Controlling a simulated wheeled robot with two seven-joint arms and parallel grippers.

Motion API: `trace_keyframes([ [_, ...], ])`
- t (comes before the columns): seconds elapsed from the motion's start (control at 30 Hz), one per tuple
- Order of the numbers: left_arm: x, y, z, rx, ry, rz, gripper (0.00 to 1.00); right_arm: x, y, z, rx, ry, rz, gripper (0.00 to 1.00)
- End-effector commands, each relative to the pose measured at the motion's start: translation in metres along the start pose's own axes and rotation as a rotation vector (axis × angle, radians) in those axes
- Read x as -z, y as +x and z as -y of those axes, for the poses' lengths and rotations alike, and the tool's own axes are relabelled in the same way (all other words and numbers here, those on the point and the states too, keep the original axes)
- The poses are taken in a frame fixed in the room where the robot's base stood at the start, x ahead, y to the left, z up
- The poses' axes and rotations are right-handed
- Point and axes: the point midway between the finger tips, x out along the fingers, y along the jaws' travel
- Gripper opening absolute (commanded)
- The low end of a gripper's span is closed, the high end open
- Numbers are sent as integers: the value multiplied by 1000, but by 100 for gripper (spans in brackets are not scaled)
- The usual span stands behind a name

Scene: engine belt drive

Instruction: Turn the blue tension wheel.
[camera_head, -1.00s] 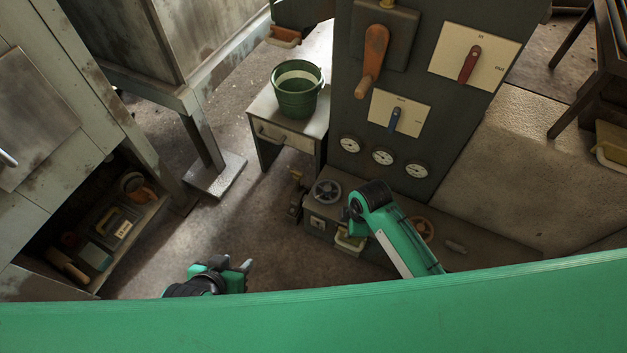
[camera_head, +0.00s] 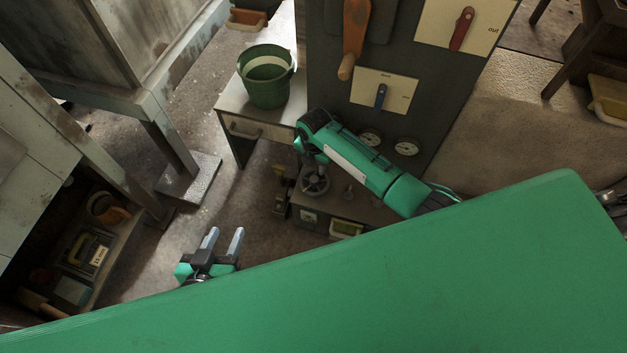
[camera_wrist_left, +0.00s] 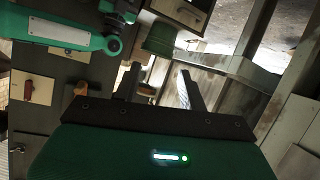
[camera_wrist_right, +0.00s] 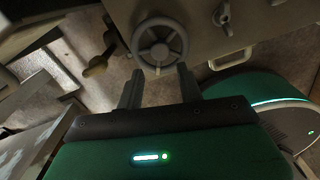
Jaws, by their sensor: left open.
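A grey, spoked handwheel (camera_head: 315,181) sits on the low cabinet, below and beyond the end of my right arm in the head view. It fills the top middle of the right wrist view (camera_wrist_right: 159,43). No wheel looks clearly blue. My right gripper (camera_wrist_right: 158,71) is open and empty, its fingers pointing at the wheel's lower rim; contact cannot be told. In the head view its fingers are mostly hidden behind the arm. My left gripper (camera_head: 225,238) is open and empty over the floor, left of the cabinet, and also shows in the left wrist view (camera_wrist_left: 158,73).
The dark panel carries an orange handle (camera_head: 354,38), a red switch (camera_head: 461,29), a blue switch (camera_head: 381,96) and gauges (camera_head: 407,148). A green bucket (camera_head: 266,82) stands on a side table (camera_head: 229,108). A shelf (camera_head: 110,250) with boxes is at left. Floor between is clear.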

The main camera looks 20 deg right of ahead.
Motion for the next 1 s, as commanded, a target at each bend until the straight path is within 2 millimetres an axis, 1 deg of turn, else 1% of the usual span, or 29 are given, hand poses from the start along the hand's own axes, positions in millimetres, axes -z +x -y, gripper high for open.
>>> trace_keyframes([
  [0.03, -2, 2, -3, -9, -4, -27, 42, 1, 10, 0, 0, 0, -1, 37],
  [0.1, -1, 3, -8, -21, -11, -68, 42, 1, 20, 0, 1, 0, -1, 37],
  [0.3, 21, 6, -10, -29, -9, -226, 42, 1, 45, 0, 0, 2, -1, 37],
  [0.43, 50, 6, -4, -21, 8, -360, 42, 1, 60, 0, 0, 1, -1, 37],
  [0.6, 84, 0, 2, -12, 29, -526, 42, 0, 78, 0, 1, 1, 0, 37],
  [0.8, 112, -8, 6, -6, 48, -670, 42, 0, 92, 0, -1, 1, 0, 37],
  [1.0, 123, -14, 8, -4, 56, -731, 42, 0, 97, 0, -2, 0, 0, 37],
])
